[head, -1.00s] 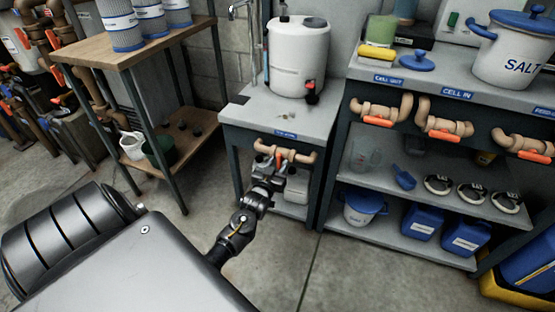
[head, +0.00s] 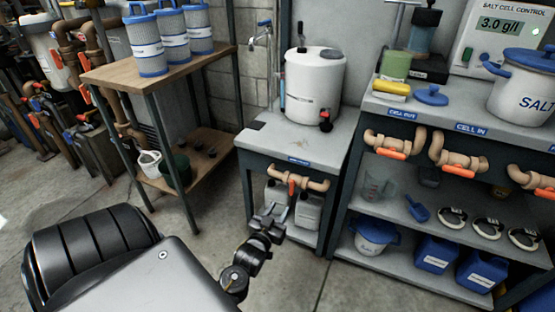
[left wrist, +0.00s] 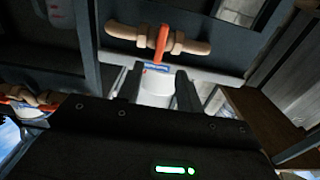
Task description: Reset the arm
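My left gripper (head: 273,216) is in front of the middle bench, below and apart from its pipe valve. The left wrist view shows its two dark fingers (left wrist: 157,88) spread apart, with nothing held between them. The valve has a tan pipe (head: 316,185) and an orange handle (head: 292,186). In the left wrist view the orange handle (left wrist: 162,43) stands crosswise to the pipe, beyond the fingertips. My right gripper is in neither view.
The middle bench (head: 262,138) holds a white tank (head: 314,88), with white jugs on its lower shelf. A wooden-topped rack (head: 105,75) stands left. A shelf unit (head: 385,205) with salt pot (head: 525,85) and more valves stands right. Bare floor lies in front.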

